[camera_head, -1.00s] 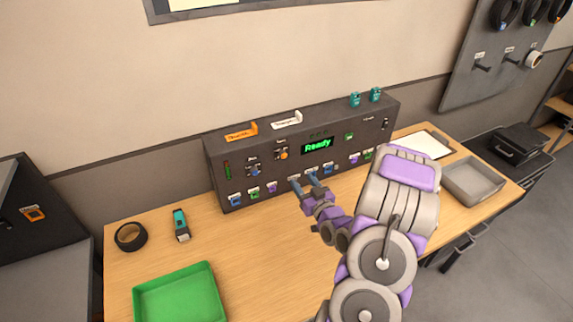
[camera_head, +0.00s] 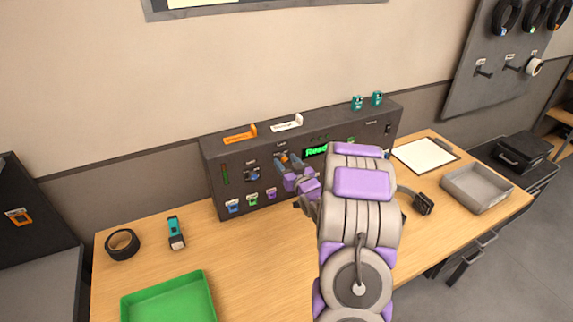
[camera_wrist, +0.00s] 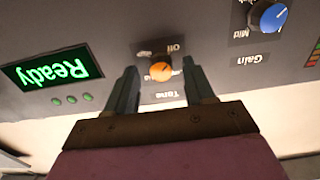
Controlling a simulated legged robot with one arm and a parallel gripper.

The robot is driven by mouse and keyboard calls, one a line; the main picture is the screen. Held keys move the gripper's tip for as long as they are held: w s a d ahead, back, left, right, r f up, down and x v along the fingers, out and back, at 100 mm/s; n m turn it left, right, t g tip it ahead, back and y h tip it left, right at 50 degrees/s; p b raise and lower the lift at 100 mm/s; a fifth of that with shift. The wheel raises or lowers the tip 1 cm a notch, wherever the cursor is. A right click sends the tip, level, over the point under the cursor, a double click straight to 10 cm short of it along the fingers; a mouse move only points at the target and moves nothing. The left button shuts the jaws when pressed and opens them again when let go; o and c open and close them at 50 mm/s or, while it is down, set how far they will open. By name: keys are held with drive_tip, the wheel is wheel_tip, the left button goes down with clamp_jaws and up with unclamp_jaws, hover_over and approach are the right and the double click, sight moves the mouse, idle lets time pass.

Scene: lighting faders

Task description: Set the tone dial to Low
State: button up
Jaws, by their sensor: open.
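The tone dial is a small orange knob (camera_wrist: 161,71) on the dark control panel, above an upside-down "Tone" label in the wrist view. An upside-down "Off" label shows near it; its other markings are partly hidden and its pointer setting cannot be read. My gripper (camera_wrist: 162,75) is open, with one finger on each side of the knob in the picture. I cannot tell whether either finger touches it. In the head view my gripper (camera_head: 287,172) is at the panel front, and a bit of orange knob (camera_head: 284,158) shows by the fingertips.
A blue Gain dial (camera_wrist: 273,17) sits to the right in the wrist view. The green "Ready" display (camera_wrist: 52,69) is to the left. Several coloured switches line the panel's lower edge. A green tray (camera_head: 168,301) and a tape roll (camera_head: 122,243) lie on the desk.

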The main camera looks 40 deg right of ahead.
drive_tip(key=shift+w, duration=0.25)
clamp_jaws()
idle(0.4)
